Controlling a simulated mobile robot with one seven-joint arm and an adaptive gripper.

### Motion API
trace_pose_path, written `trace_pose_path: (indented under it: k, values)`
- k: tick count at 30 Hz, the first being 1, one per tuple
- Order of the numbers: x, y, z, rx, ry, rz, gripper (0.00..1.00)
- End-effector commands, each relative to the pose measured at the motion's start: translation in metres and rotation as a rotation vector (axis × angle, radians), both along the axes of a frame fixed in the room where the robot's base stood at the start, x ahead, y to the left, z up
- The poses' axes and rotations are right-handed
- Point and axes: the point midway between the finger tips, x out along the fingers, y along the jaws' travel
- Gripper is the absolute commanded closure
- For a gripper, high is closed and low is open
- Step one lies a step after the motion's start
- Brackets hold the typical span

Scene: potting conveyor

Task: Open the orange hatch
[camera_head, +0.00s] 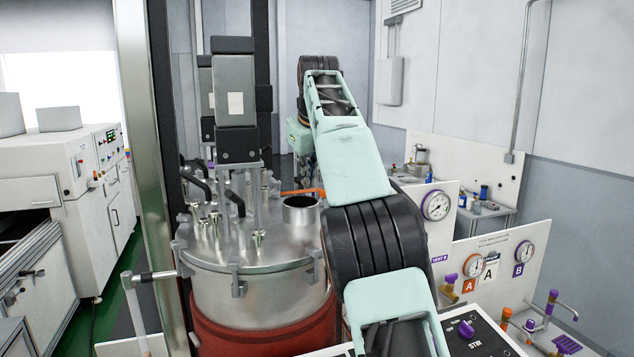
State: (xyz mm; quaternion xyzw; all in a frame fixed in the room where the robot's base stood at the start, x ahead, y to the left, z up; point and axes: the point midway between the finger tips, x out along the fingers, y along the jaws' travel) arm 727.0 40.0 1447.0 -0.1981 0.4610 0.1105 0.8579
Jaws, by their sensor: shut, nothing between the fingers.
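A narrow orange strip (303,191), the only visible part that could be the orange hatch, shows at the back of the steel vessel's lid (266,238). My arm hides its right end, and I cannot tell whether it is open or closed. My arm rises from the bottom right, bends at the top and comes down behind the vessel. My gripper (304,172) is small and partly hidden beyond my forearm, just above the orange strip in the picture. It is shut with nothing in it. I cannot tell whether it touches the strip.
A round metal collar (300,210) stands on the lid, left of my arm. A tall grey motor unit (235,98) and clamps crowd the lid's left. A dark post (160,150) rises at left. Gauge panels (490,265) and a control panel (478,335) lie right.

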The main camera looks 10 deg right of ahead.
Motion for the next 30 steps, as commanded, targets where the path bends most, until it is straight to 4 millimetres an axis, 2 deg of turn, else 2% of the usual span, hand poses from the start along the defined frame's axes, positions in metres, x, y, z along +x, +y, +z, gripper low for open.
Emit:
trace_pose_path:
  k: [8,30]
  values:
    - [0.006,0.004,0.007,0.002,-0.007,0.001,1.00]
    - [0.003,0.003,0.013,0.003,-0.005,0.002,1.00]
